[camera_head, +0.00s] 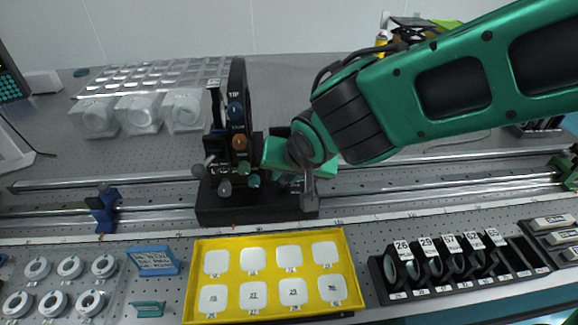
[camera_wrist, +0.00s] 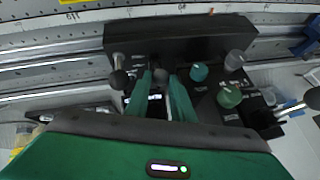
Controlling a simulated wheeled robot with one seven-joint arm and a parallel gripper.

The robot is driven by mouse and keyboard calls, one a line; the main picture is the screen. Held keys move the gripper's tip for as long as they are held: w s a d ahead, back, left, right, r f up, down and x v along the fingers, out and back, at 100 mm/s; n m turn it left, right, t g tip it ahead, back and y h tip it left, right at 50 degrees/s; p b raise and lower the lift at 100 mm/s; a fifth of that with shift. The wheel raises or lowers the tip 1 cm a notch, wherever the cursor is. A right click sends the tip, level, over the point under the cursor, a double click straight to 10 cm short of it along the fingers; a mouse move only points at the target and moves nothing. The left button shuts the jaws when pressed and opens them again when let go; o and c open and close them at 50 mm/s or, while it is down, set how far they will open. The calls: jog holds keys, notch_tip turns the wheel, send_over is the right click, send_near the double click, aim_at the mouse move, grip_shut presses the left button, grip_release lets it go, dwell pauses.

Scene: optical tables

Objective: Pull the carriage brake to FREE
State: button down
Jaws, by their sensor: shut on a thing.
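The carriage is a black block (camera_head: 225,208) riding on the rails, with an upright black plate and several coloured knobs; its base also shows in the wrist view (camera_wrist: 180,38). My gripper (camera_wrist: 163,80) reaches down to the carriage from the right in the head view. In the wrist view its two green fingers are closed around a small dark knob (camera_wrist: 160,75), apparently the brake handle. A white label shows just behind it, too small to read. In the head view the fingertips and the held knob are mostly hidden behind my wrist and the carriage parts.
Teal (camera_wrist: 199,72) and green (camera_wrist: 229,97) knobs and a dark ball-ended rod (camera_wrist: 119,79) stand close beside my fingers. A yellow tray (camera_head: 272,262) and a black rack of numbered optics (camera_head: 455,285) lie in front. A blue stop (camera_head: 103,210) sits on the rail to the left.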

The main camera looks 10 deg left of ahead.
jog(key=shift+s+d+f+t, duration=0.15)
jog(key=shift+s+f+t, duration=0.25)
jog(key=shift+s+t, duration=0.1)
jog(key=c, duration=1.8)
grip_release()
jog(key=shift+c, duration=0.2)
jog(key=shift+r, duration=0.1)
jog(key=shift+s+d+r, duration=0.15)
jog(key=shift+s+r, duration=0.05)
jog(key=shift+r, duration=0.25)
jog(key=shift+v, duration=4.75)
jog(key=shift+d+f, duration=0.1)
